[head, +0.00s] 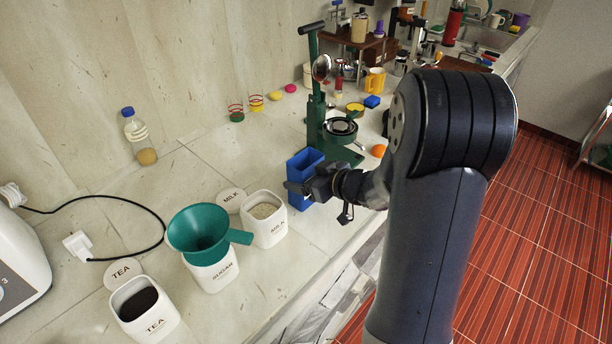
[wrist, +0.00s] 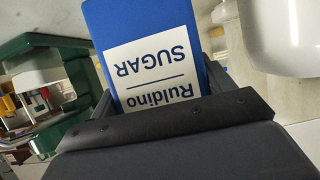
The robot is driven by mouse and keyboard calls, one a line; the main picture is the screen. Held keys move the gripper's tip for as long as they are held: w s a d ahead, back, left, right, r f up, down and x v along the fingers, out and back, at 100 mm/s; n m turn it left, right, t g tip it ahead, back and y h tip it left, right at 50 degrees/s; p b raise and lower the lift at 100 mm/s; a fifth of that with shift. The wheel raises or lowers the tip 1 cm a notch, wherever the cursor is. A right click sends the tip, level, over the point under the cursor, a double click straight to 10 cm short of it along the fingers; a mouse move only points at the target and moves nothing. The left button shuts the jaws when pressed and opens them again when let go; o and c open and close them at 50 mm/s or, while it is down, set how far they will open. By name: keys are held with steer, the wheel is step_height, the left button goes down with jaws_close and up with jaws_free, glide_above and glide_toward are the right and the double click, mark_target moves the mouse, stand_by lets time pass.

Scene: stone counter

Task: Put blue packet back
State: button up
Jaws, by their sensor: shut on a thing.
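The blue packet (head: 304,163) is upright at the counter's middle, just left of the green press. In the wrist view the blue packet (wrist: 146,38) fills the centre, and its white label reads "Ruldino SUGAR" upside down. My gripper (head: 301,189) is shut on the packet, reaching it from the right. In the wrist view my gripper (wrist: 155,105) has a jaw on either side of the packet. I cannot tell whether the packet's base touches the counter.
The milk canister (head: 264,222) stands close left of the packet. The green press (head: 316,115) stands close behind. An orange ball (head: 379,151) is to the right.

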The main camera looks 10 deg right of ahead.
steer(key=o, duration=1.2)
steer(key=shift+r, duration=0.25)
steer(key=p+v, duration=0.1)
steer(key=v, duration=1.1)
steer(key=shift+f+p, duration=0.15)
steer(key=shift+p, duration=0.2)
